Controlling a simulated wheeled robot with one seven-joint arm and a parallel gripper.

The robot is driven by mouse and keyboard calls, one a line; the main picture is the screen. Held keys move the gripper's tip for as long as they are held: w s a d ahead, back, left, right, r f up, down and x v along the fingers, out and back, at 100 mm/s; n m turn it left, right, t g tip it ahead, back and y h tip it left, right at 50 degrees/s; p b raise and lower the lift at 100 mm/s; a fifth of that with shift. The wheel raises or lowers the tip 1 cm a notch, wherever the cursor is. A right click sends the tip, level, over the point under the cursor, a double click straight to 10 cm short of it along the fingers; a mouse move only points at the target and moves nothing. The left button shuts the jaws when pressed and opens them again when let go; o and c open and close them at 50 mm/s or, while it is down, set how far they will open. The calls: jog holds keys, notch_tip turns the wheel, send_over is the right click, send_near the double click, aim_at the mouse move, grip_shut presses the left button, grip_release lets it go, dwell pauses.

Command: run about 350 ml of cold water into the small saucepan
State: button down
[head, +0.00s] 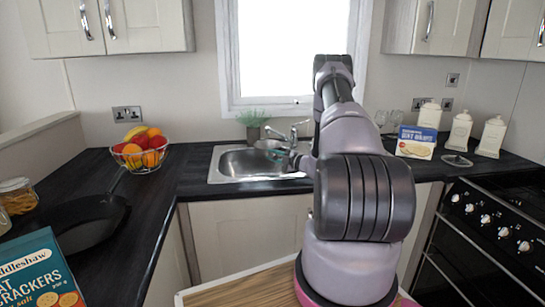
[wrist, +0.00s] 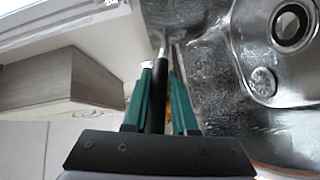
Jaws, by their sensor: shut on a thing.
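My gripper (wrist: 163,66) is shut on a dark handle (wrist: 157,102) between its green fingers in the wrist view. The handle appears to be the small saucepan's; the pan's body cannot be made out clearly in this view. In the head view my gripper (head: 286,153) is over the right part of the steel sink (head: 232,164), partly hidden by my arm. A rounded silver shape (head: 268,144) beside it may be the saucepan. The tap (head: 295,131) stands behind the sink, close to my gripper. I cannot tell whether water runs or is in the pan.
A plant pot (head: 252,131) stands behind the sink. A fruit basket (head: 139,157), dark frying pan (head: 88,222) and cracker box (head: 42,277) are on the left counter. A blue-and-white box (head: 416,142) and white canisters (head: 460,131) stand right, near the cooker (head: 492,222).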

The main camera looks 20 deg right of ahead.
jog(key=shift+r, duration=0.1)
dwell(0.5)
jog(key=s+a, duration=0.1)
jog(key=s, duration=0.2)
jog(key=s+a, duration=0.1)
jog(key=s, duration=0.2)
jog(key=s+a, duration=0.1)
jog(key=s, duration=0.3)
dwell(0.4)
notch_tip(320, 180, up, 10)
jog(key=s, duration=0.1)
jog(key=shift+s+a, duration=0.15)
dwell(0.7)
dwell(0.3)
